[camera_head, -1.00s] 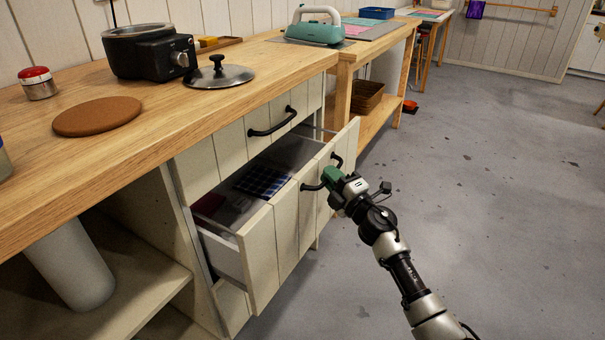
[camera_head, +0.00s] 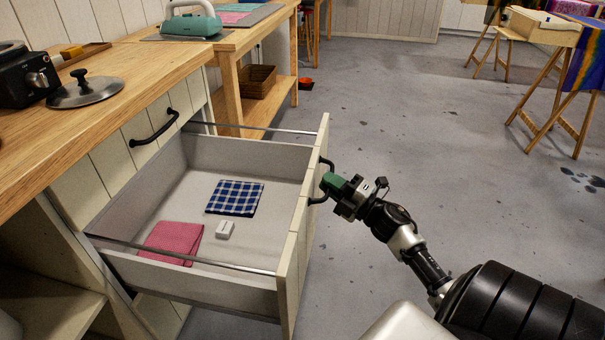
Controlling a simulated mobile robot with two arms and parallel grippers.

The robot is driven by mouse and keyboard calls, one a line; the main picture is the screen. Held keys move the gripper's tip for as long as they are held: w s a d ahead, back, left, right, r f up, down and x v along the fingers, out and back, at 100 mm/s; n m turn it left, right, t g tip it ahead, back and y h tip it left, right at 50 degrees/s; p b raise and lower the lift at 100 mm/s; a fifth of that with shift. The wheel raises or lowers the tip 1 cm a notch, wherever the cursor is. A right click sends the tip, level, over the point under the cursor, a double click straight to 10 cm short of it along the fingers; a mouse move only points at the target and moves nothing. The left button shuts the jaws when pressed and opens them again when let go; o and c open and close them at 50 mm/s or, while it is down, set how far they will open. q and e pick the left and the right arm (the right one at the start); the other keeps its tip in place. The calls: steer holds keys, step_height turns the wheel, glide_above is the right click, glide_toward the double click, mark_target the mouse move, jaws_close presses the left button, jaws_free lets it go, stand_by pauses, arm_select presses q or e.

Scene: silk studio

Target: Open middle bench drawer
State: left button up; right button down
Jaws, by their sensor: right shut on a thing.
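The middle bench drawer (camera_head: 302,215) stands pulled far out of the bench, its cream front facing right. Inside lie a blue checked cloth (camera_head: 235,197), a folded pink cloth (camera_head: 173,241) and a small white block (camera_head: 226,229). My right gripper (camera_head: 330,184) is shut on the drawer's black handle (camera_head: 325,166), at the outer side of the front. The fingers hide part of the handle. My left gripper is not in view.
The top drawer's handle (camera_head: 154,128) is above the open drawer. Grey floor (camera_head: 400,110) is free to the right. Trestles (camera_head: 540,100) stand far right.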

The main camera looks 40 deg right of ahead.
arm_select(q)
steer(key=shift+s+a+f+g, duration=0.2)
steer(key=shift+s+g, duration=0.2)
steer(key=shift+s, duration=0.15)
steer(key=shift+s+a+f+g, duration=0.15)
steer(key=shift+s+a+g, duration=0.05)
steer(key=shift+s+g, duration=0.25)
arm_select(e)
steer(key=shift+s+d+f, duration=0.1)
steer(key=shift+s+d, duration=0.75)
steer(key=shift+s, duration=0.2)
steer(key=shift+s+d, duration=0.8)
steer(key=shift+s, duration=0.25)
steer(key=c, duration=1.2)
jaws_free()
steer(key=shift+s, duration=0.1)
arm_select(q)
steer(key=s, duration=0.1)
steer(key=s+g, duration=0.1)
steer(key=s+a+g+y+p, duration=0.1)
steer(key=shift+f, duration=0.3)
arm_select(e)
steer(key=v, duration=1)
steer(key=shift+s, duration=0.25)
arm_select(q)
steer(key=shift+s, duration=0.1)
arm_select(e)
steer(key=shift+f, duration=0.15)
